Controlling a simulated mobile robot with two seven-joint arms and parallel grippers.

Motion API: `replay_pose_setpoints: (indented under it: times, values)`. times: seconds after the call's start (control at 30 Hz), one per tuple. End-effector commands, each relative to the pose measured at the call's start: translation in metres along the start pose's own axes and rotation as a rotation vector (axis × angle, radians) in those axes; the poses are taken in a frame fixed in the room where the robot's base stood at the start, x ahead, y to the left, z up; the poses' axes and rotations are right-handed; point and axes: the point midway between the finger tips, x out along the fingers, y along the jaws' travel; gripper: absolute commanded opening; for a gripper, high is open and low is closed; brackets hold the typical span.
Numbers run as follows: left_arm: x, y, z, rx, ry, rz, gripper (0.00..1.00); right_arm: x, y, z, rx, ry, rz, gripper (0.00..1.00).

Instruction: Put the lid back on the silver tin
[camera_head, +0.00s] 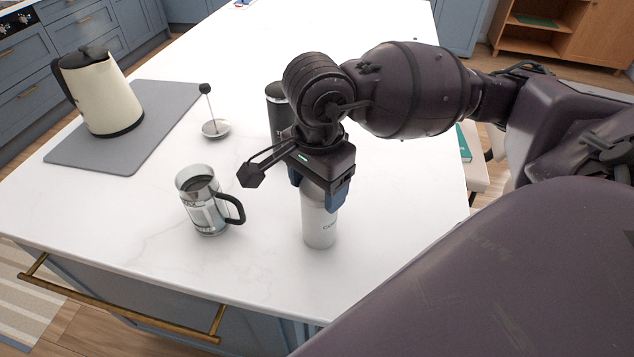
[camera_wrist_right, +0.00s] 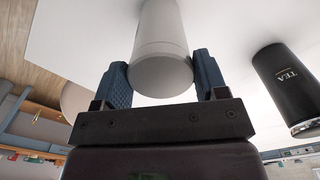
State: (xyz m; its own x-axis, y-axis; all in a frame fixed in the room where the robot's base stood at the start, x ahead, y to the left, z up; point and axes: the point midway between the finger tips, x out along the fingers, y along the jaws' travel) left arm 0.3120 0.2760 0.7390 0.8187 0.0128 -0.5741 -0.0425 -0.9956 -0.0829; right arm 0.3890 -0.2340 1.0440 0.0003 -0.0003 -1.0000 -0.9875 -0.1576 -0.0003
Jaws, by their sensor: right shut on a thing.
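The silver tin (camera_head: 320,229), a pale cylinder with lettering that starts "CO", stands upright on the white worktop near its front edge. My right gripper (camera_head: 320,192) points down over its top, with blue fingers on either side. In the right wrist view the fingers are shut on the pale round lid (camera_wrist_right: 162,70). The lid lines up with the tin's body (camera_wrist_right: 158,22), and a thin seam shows between them. I cannot tell whether the lid is pressed fully down. My left gripper is out of view.
A glass coffee press (camera_head: 205,208) stands left of the tin, and its plunger (camera_head: 214,128) lies apart behind it. A black tea tin (camera_head: 277,97) stands behind my gripper. A cream kettle (camera_head: 100,95) stands on a grey mat (camera_head: 170,105). The worktop's front right is clear.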

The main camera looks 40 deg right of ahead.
Motion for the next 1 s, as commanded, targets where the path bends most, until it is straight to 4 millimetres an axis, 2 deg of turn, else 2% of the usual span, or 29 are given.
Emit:
replay_pose_setpoints:
  times: [0.3,0.33,0.5,0.7,0.73,1.0]
  values:
    - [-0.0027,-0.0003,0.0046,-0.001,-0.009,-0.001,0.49,-0.0003,-0.0001,0.0000,0.000,0.000,-0.001,0.44]
    - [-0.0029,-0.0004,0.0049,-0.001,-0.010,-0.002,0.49,-0.0003,-0.0001,0.0000,0.000,0.000,-0.001,0.69]
    - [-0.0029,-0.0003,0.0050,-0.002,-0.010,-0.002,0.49,-0.0002,-0.0001,0.0000,0.000,0.000,-0.001,0.95]
    - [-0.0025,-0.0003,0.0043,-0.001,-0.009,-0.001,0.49,-0.0001,-0.0001,0.0000,0.000,0.000,-0.001,0.96]
    - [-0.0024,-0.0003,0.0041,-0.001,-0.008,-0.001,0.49,-0.0001,-0.0001,0.0000,0.000,0.000,0.000,1.00]
    - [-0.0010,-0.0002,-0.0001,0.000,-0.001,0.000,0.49,-0.0017,-0.0001,0.0000,0.000,0.000,-0.001,1.00]
